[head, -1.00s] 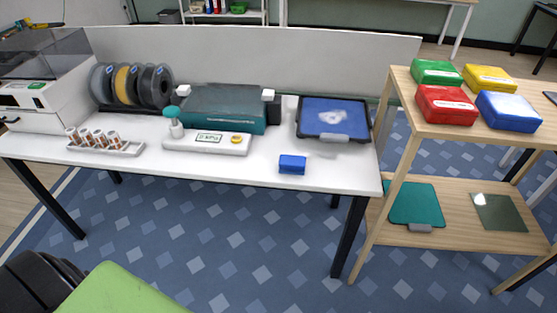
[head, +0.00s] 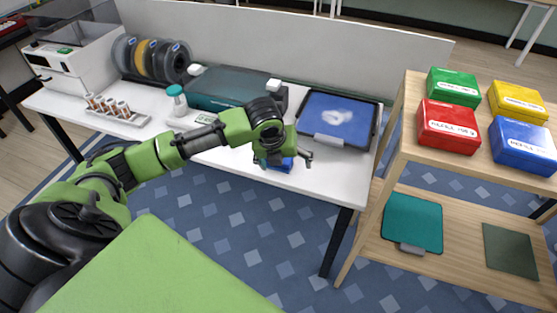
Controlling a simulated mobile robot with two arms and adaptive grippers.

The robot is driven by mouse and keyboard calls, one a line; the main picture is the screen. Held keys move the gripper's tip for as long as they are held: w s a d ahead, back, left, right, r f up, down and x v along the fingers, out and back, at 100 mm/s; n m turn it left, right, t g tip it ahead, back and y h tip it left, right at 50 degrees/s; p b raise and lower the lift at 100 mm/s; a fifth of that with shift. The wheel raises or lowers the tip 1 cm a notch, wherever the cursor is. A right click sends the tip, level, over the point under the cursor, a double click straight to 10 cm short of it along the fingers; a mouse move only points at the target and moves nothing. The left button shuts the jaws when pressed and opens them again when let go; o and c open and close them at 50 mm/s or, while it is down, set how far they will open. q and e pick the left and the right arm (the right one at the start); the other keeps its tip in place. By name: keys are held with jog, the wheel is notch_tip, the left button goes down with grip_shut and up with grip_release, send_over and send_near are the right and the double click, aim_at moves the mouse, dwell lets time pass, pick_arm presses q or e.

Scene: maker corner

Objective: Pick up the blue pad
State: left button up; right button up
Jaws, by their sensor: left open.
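The small blue pad (head: 287,165) lies near the front edge of the white table (head: 330,178). It is partly hidden behind my left gripper. My left gripper (head: 283,159) is open, with its fingers spread to either side of the pad as seen from the head. I cannot tell whether the fingers touch it. My right gripper is not in view.
A black-framed tray with a blue surface (head: 350,114) lies right behind the gripper. A teal machine (head: 232,90), filament spools (head: 150,60) and a vial rack (head: 118,115) stand further left. A wooden shelf (head: 415,140) at right holds several coloured boxes.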

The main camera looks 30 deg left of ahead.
pick_arm(q)
jog(key=a+r+m, duration=0.3)
jog(key=a+r, duration=0.1)
jog(key=r, duration=0.1)
jog(key=shift+y, duration=0.3)
jog(key=x, duration=0.9)
jog(key=shift+w+a+r, duration=0.2)
jog(key=shift+w+a, duration=0.05)
jog(key=shift+w+a+p+x, duration=0.15)
jog(key=shift+p+x, duration=0.15)
jog(key=shift+x, duration=1.05)
jog(key=shift+w+a+p+x, duration=0.1)
jog(key=shift+a+p+x, duration=0.15)
jog(key=shift+x, duration=1.15)
jog(key=shift+s+r, duration=0.1)
jog(key=shift+r, duration=0.1)
jog(key=c, duration=1.2)
